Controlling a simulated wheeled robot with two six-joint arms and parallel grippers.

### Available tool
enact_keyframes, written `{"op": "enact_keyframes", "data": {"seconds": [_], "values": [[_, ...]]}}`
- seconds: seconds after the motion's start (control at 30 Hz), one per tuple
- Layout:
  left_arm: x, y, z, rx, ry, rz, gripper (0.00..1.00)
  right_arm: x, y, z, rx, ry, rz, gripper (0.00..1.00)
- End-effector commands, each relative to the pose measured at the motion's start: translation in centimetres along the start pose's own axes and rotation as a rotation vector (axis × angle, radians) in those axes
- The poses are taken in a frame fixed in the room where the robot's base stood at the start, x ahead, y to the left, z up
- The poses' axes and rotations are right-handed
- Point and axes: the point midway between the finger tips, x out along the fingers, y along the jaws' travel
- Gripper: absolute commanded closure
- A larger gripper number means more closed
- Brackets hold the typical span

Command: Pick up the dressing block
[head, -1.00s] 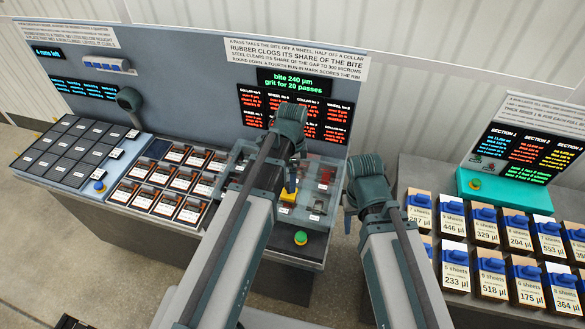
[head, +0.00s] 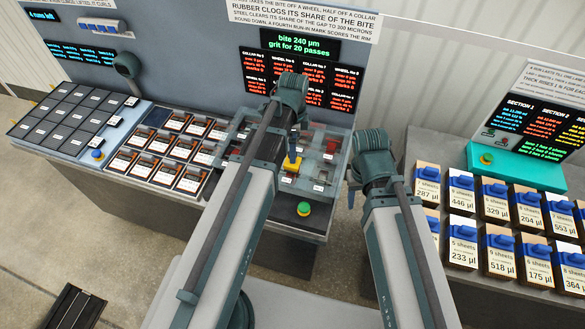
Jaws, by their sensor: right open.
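A small yellow block (head: 290,164) sits on the right part of the left bench, under a clear cover; it may be the dressing block, but I cannot tell for sure. My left arm reaches over this bench, and its wrist hides part of the area left of the block. My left gripper (head: 294,143) is mostly hidden behind its wrist, close to the yellow block in the picture; its jaws do not show clearly. My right gripper (head: 366,195) hangs in front of the gap between the benches, mostly hidden by its own arm, open and empty.
A green button (head: 303,209) is at the left bench's front edge. Several dark cartridges (head: 124,160) and black tiles (head: 58,106) fill its left side. The right bench holds several labelled sheet boxes (head: 463,242) and a teal unit (head: 515,165). Floor is clear between the benches.

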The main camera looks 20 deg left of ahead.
Motion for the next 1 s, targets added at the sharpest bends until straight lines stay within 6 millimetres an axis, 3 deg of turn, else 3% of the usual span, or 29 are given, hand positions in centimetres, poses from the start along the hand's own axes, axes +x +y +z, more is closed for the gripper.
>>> {"op": "enact_keyframes", "data": {"seconds": [0.03, 0.1, 0.47, 0.83, 1.0], "values": [[1.4, 0.0, 0.0, 0.000, 0.000, 0.000, 0.00, 1.4, -0.1, -0.1, -0.002, 0.000, 0.000, 0.50], [2.0, 0.0, 0.0, 0.000, 0.000, 0.000, 0.00, 2.0, -0.2, -0.1, -0.004, 0.000, 0.001, 0.50], [2.6, 0.0, 0.1, -0.001, 0.000, 0.000, 0.00, 2.6, -0.2, -0.1, -0.006, 0.000, 0.001, 0.50], [6.8, -0.3, 0.3, -0.001, 0.000, 0.000, 0.00, 6.8, -0.6, -0.4, -0.010, 0.000, 0.002, 0.50], [7.6, -0.3, 0.3, -0.001, 0.000, 0.000, 0.00, 7.5, -0.7, -0.4, -0.009, 0.000, 0.002, 0.50]]}}
